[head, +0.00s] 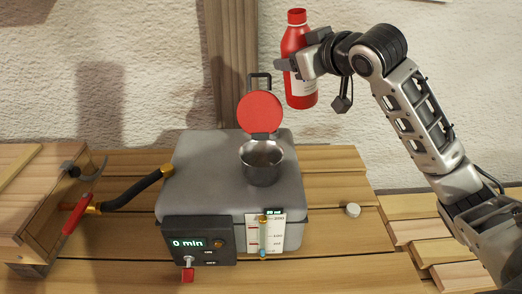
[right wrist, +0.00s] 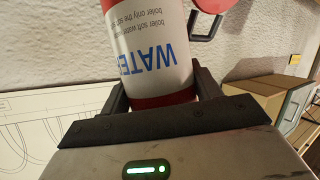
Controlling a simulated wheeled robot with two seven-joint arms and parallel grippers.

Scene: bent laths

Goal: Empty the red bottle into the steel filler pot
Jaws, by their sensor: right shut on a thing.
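The red bottle (head: 296,38) is held up at the top of the head view, nearly upright, above and to the right of the steel filler pot (head: 262,174). My right gripper (head: 296,66) is shut around the bottle's middle. In the right wrist view the bottle's white label (right wrist: 150,40) reads WATER, upside down, between the fingers. The pot is set in the top of a grey box, and its red lid (head: 260,112) stands open behind it. The pot's inside shows no clear contents. My left gripper is out of view.
The grey box (head: 200,180) has a 0 min display (head: 187,243), a red-tipped switch (head: 187,272) and a level gauge (head: 263,236). A black hose (head: 135,191) runs left to a wooden box (head: 30,222). A small white round piece (head: 352,210) lies on the slatted table.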

